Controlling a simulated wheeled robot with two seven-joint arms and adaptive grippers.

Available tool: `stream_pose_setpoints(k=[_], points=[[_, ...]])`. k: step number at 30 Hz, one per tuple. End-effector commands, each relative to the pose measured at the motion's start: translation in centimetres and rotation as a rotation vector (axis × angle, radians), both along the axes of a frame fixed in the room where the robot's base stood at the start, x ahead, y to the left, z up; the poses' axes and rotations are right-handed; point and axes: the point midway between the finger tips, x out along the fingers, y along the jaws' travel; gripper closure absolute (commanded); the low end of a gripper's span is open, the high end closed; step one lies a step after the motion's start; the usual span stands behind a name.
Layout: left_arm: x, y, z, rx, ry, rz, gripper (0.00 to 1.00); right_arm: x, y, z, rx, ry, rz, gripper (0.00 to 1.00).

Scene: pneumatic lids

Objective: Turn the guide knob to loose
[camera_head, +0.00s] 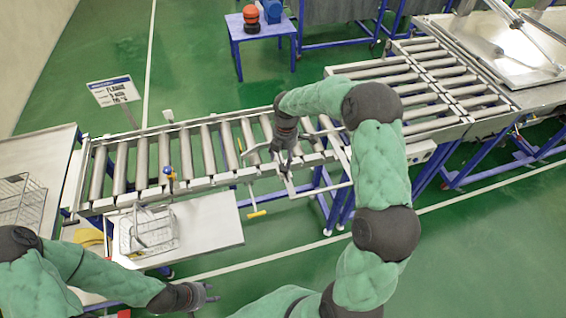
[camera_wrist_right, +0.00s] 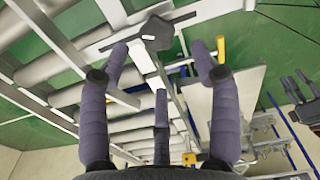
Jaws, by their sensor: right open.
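A dark grey knob-like block (camera_wrist_right: 157,33) on a pale stem stands at the conveyor's side rail in the right wrist view, with a thin bar beside it. I take it for the guide knob; whether it is tight or loose I cannot tell. My right gripper (camera_wrist_right: 160,66) is open, its fingers spread on either side below the knob, with no clear contact. In the head view my right gripper (camera_head: 285,152) hangs over the front edge of the roller conveyor (camera_head: 205,150) and partly hides that spot. My left gripper (camera_head: 207,294) is open and empty at the lower left.
A yellow-ended handle (camera_head: 257,214) sticks out below the conveyor's front edge. A wire basket (camera_head: 150,232) sits on a side table (camera_head: 215,222). A sign (camera_head: 110,91) stands behind. Green floor is clear at front right.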

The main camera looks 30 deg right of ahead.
Motion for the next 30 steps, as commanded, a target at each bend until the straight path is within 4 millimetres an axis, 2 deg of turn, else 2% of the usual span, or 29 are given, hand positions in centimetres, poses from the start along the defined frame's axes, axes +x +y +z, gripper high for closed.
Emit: stream_pose_setpoints(k=[1,6,12,30], points=[[0.0,0.0,0.0,0.0,0.0,0.0,0.6,0.1,0.0,1.2,0.0,-0.005,0.0,0.37],[0.0,0.0,0.0,0.0,0.0,0.0,0.6,0.1,-0.1,4.2,-0.001,-0.003,0.001,0.37],[0.0,0.0,0.0,0.0,0.0,0.0,0.6,0.0,-0.1,6.2,0.0,-0.001,0.002,0.37],[0.0,0.0,0.0,0.0,0.0,0.0,0.6,0.0,-0.1,6.7,0.0,0.0,0.001,0.37]])
